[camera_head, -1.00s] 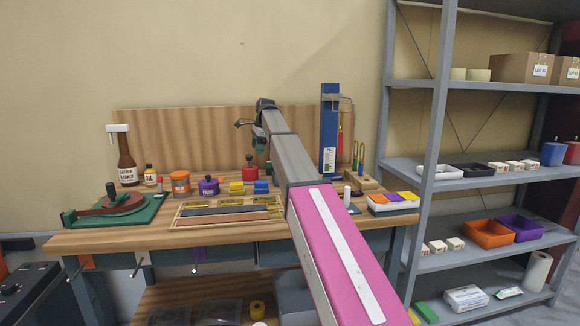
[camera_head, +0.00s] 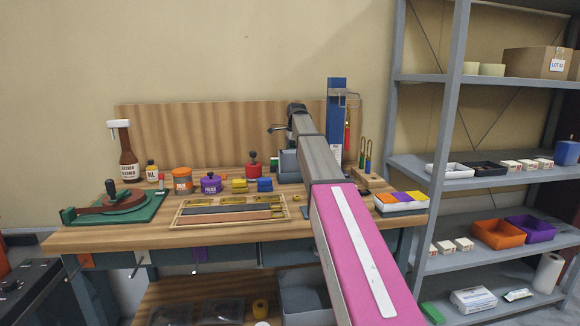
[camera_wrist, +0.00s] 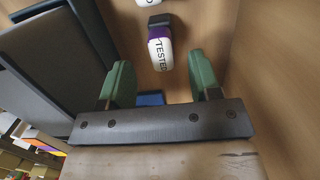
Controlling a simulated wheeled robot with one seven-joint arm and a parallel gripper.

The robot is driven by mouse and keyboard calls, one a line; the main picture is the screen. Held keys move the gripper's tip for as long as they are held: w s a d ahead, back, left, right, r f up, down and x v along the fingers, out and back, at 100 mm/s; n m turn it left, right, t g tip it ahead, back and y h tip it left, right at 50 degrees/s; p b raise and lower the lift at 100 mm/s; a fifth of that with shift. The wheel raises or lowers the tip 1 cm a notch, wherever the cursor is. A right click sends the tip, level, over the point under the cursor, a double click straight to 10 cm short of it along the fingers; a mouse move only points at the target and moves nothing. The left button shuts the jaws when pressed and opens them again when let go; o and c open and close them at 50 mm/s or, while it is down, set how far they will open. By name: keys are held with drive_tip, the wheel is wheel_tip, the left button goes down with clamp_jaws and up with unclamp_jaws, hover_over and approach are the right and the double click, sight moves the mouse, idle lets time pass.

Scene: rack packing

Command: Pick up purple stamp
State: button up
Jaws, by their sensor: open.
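The purple stamp (camera_wrist: 160,45) shows in the wrist view, with a white face lettered TESTED, a purple band and a dark end. It lies just beyond my fingertips, near the middle of the gap. My gripper (camera_wrist: 158,80) has two green fingers, spread apart with nothing held between them. A dark crossbar lies behind the fingers. In the head view my own arm hides the gripper, and I cannot make out the purple stamp there.
Another white piece (camera_wrist: 147,3) is cut off above the stamp. A blue object (camera_wrist: 150,99) shows between the fingers. Dark grey panels (camera_wrist: 50,55) stand close on the left.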

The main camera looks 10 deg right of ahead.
drive_tip(key=f, duration=0.2)
drive_tip(key=a+f, duration=0.1)
drive_tip(key=f, duration=0.1)
drive_tip(key=shift+w+f, duration=0.15)
drive_tip(key=shift+f, duration=0.2)
drive_tip(key=c, duration=1)
drive_tip(key=shift+r, duration=0.2)
wheel_tip(320, 180, up, 10)
drive_tip(key=shift+f, duration=0.1)
drive_tip(key=o, duration=0.4)
drive_tip(key=shift+c, duration=1.3)
